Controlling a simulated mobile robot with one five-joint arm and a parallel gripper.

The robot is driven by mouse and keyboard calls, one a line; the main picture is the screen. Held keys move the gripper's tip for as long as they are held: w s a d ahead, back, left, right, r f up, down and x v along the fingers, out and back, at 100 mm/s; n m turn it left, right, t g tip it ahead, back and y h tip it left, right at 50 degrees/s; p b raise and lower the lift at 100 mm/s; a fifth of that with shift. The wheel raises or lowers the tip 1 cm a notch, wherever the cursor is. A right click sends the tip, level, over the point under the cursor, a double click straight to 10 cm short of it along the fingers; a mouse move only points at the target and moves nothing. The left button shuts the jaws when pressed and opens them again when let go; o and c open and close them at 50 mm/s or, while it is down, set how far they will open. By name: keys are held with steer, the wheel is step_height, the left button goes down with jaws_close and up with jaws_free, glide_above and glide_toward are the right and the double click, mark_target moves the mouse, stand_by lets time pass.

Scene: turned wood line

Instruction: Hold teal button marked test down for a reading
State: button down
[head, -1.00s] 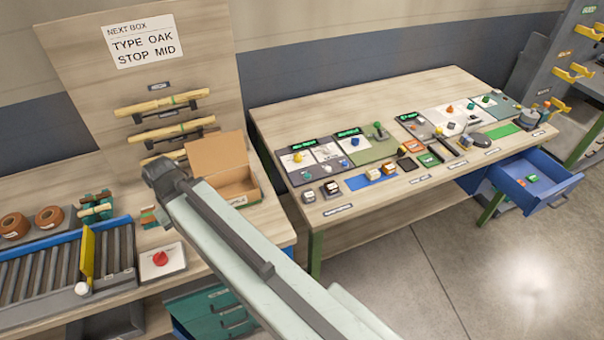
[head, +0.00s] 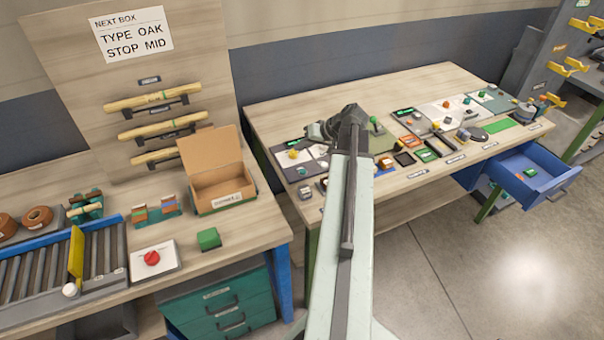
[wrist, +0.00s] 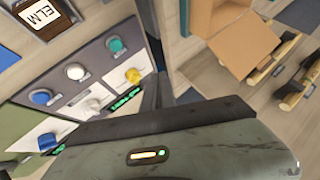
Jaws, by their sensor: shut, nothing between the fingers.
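The teal button (wrist: 115,44) is on a grey panel in the wrist view, at the end of a row with a white button (wrist: 75,71) and a blue button (wrist: 42,96). Small labels by the buttons are too small to read. A yellow knob (wrist: 133,75) is beside the row, near a lit green display (wrist: 125,99). My gripper (head: 322,130) is shut and empty, above the left end of the control table in the head view. It looks apart from the teal button, and its body fills the bottom of the wrist view.
An open cardboard box (head: 222,188) and a green block (head: 208,239) are on the left bench. A block marked ELM (wrist: 44,15) is near the panel. A blue drawer (head: 530,172) stands open at the right. A gap separates the two tables.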

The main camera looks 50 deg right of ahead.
mark_target(305, 172)
steer(key=shift+s+d+r, duration=0.15)
steer(key=shift+s+d, duration=0.2)
steer(key=shift+d, duration=0.25)
step_height(305, 172, down, 9)
steer(key=b, duration=0.9)
stand_by(1.3)
steer(key=shift+f+b, duration=0.35)
steer(key=shift+f, duration=0.05)
